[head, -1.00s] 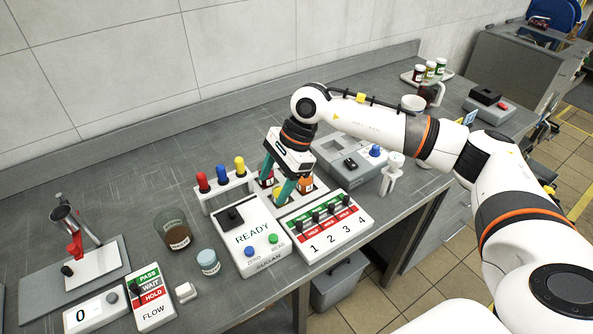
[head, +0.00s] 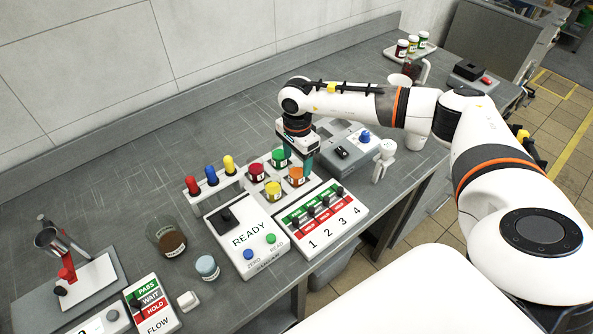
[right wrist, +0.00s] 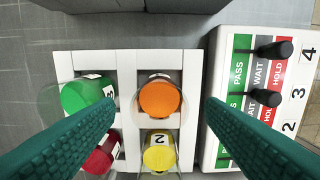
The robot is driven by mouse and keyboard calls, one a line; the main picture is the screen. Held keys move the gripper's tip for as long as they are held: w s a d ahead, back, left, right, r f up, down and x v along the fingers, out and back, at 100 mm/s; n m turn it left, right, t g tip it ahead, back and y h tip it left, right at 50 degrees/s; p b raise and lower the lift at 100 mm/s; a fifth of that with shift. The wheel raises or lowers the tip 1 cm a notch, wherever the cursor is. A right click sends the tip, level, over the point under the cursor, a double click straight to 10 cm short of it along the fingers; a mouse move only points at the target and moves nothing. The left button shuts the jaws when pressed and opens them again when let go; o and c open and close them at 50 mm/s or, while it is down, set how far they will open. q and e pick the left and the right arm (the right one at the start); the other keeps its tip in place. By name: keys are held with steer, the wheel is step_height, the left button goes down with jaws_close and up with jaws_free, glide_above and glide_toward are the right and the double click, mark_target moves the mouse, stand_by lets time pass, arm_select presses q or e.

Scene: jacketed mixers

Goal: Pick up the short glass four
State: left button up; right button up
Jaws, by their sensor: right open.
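Four short glasses stand in a white rack (right wrist: 127,70): green (head: 278,156), orange (head: 296,176), red (head: 257,173) and yellow (head: 273,191). In the right wrist view, the yellow glass (right wrist: 159,153) shows a 2. The orange glass's (right wrist: 160,97) label is partly seen and I cannot read its number. My right gripper (head: 299,160) is open above the rack. In the right wrist view its fingers (right wrist: 160,108) point down, with the orange glass between them in the picture and not gripped. The green glass (right wrist: 86,97) is beside the left finger, and the red glass (right wrist: 101,155) is partly hidden. My left gripper is out of view.
A numbered switch panel (head: 327,222) stands right of the rack, and a READY box (head: 247,236) in front. Tubes with red, blue and yellow caps (head: 211,176) stand left. A grey device (head: 343,151) is close behind on the right. The bench at the back left is clear.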

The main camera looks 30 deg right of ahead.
step_height(320, 180, down, 2)
steer(key=shift+a+f, duration=0.1)
steer(key=shift+f, duration=0.3)
steer(key=shift+c, duration=0.6)
arm_select(q)
steer(key=shift+s+r, duration=0.15)
steer(key=shift+r, duration=0.4)
arm_select(e)
steer(key=c, duration=1)
steer(key=shift+o, duration=0.2)
arm_select(q)
step_height(320, 180, down, 3)
steer(key=shift+r+b, duration=0.1)
steer(key=shift+b, duration=1.1)
arm_select(e)
step_height(320, 180, up, 10)
